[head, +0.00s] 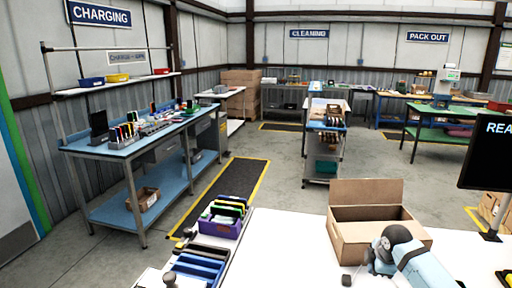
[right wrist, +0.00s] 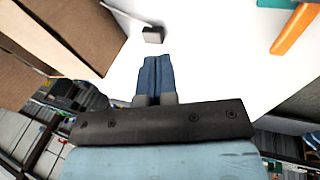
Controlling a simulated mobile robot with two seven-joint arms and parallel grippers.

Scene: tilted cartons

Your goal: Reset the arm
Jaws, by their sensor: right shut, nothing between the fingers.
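My right arm (head: 420,262), light blue with a dark grey joint, reaches in over the white table from the lower right in the head view. Its gripper (head: 368,268) is low in front of an open cardboard carton, partly hidden by the wrist. In the right wrist view the two blue fingers of the right gripper (right wrist: 155,62) lie side by side, shut and empty, pointing at the white tabletop. A small dark grey block (head: 346,280) lies just left of the gripper; it also shows beyond the fingertips in the right wrist view (right wrist: 153,35). My left gripper is not in view.
The open carton (head: 375,238) stands on the white table (head: 275,250) behind the right gripper. A purple bin (head: 222,226) and blue racks (head: 197,268) are at the left. A dark monitor (head: 485,155) stands at the right. The tabletop left of the carton is clear.

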